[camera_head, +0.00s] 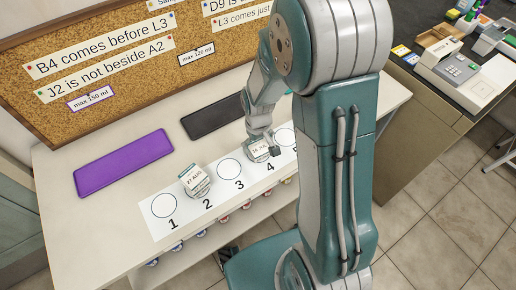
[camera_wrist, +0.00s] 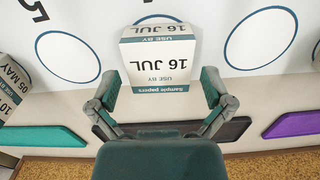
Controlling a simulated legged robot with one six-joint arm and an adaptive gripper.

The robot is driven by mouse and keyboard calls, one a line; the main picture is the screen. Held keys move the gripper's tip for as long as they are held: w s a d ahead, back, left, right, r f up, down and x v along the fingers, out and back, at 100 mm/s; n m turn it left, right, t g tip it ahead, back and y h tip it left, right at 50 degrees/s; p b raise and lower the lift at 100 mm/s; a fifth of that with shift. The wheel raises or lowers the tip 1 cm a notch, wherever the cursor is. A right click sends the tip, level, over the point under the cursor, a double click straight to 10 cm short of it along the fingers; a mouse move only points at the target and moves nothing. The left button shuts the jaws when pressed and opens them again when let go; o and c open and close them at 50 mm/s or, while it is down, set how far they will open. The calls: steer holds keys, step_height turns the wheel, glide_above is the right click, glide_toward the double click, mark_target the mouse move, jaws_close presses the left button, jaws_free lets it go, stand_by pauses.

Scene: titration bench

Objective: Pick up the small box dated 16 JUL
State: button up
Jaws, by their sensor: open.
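The small white box dated 16 JUL (camera_wrist: 157,62) has a dark green band and stands on the number strip at circle 4. It also shows in the head view (camera_head: 259,150), partly covered by my gripper. My gripper (camera_wrist: 160,82) is open in the wrist view, with one finger at each side of the box's lower end in the picture. The box appears between the fingertips, with small gaps; I cannot tell whether either finger touches it. In the head view my gripper (camera_head: 262,142) is down at the box.
A box dated 27 AUG (camera_head: 195,181) stands at circle 2. A box dated 05 MAY (camera_wrist: 8,88) is at the wrist view's left edge. Circles 1 (camera_head: 164,206) and 3 (camera_head: 230,169) are bare. A purple mat (camera_head: 124,162) and a black mat (camera_head: 212,118) lie behind.

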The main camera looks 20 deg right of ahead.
step_height(320, 180, down, 2)
steer(key=shift+f, duration=0.1)
steer(key=c, duration=0.9)
